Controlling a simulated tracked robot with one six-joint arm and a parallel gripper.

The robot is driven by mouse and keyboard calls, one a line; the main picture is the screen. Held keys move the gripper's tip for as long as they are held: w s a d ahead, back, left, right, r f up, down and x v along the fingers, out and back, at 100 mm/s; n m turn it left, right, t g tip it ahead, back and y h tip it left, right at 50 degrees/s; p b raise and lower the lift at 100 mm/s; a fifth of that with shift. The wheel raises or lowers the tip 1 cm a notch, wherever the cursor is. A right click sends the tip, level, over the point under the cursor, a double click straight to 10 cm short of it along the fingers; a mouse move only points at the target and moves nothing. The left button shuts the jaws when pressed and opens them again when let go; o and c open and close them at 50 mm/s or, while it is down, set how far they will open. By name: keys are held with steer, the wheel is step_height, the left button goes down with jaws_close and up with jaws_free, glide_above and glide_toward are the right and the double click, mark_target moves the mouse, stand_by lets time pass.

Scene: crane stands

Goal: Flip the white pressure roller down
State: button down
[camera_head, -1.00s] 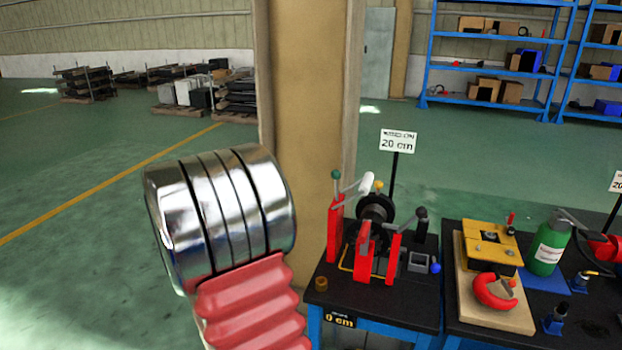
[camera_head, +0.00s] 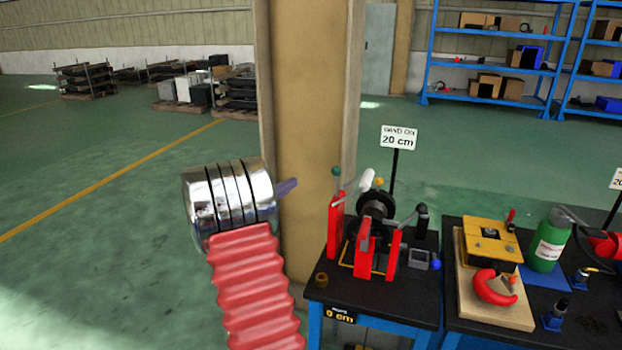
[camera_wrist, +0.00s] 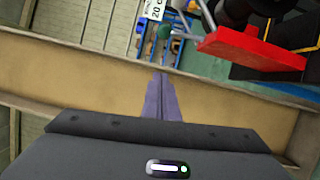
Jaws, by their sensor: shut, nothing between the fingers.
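The white pressure roller (camera_head: 367,180) is a short white cylinder on a lever at the top of the red stand. It is tilted, with its upper end to the right, above the dark spool (camera_head: 376,208). A red upright (camera_head: 335,222) with a green-knobbed lever (camera_head: 336,172) stands at its left. My gripper (camera_head: 292,185) is left of the stand, apart from it, in front of the beige column. In the wrist view my gripper's purple fingers (camera_wrist: 160,88) are together and empty. The green knob (camera_wrist: 164,32) and a red part of the stand show above them; I cannot make out the roller there.
A beige column (camera_head: 303,120) stands behind my gripper. A sign reading 20 cm (camera_head: 399,138) rises behind the stand on the black table (camera_head: 385,305). The right table holds a green bottle (camera_head: 547,245) and a yellow fixture (camera_head: 489,240). Open floor lies left.

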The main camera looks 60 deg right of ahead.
mark_target(337, 182)
steer(key=s+d, duration=0.6)
steer(key=d, duration=0.3)
steer(key=shift+d+r, duration=0.3)
steer(key=shift+r, duration=0.15)
